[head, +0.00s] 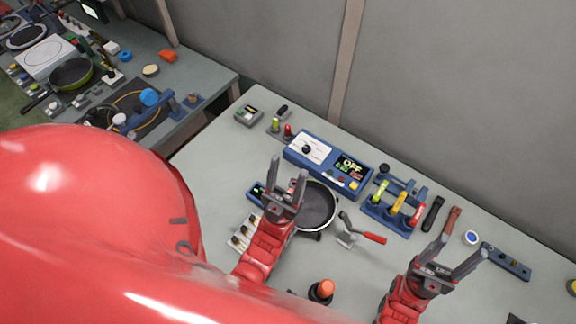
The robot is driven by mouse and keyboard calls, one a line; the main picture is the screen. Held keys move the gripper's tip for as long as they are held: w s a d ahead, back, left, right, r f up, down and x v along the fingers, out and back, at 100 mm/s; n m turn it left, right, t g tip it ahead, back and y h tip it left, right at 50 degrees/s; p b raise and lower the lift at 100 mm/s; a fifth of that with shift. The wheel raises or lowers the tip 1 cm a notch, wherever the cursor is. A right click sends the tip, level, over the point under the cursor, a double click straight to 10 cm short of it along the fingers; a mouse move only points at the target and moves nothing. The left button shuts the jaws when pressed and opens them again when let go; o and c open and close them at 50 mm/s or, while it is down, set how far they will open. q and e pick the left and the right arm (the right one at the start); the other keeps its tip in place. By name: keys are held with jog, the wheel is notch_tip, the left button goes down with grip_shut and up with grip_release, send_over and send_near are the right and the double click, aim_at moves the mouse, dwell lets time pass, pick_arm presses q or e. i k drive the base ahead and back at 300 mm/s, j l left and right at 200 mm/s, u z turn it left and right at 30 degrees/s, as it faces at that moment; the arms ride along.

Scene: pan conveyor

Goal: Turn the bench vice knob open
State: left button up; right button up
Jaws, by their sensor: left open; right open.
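A blue device with grey bars and a dark round knob (384,168) stands behind the screwdriver rack; it looks like the bench vice (408,186), but it is small and partly hidden by the coloured handles. I cannot tell how far its jaws are apart. My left gripper (288,177) is open and empty, over the left side of the black pan, left of the vice and apart from it. My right gripper (465,248) is open and empty, lower right of the vice and apart from it.
The screwdriver rack (388,219) stands in front of the vice. A black pan (317,207), a blue control panel (330,163), a red-handled tool (371,238) and an orange-topped bottle (322,291) are on the bench. A second bench (215,75) stands at left.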

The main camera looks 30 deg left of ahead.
aim_at(384, 168)
jog(key=k, duration=1)
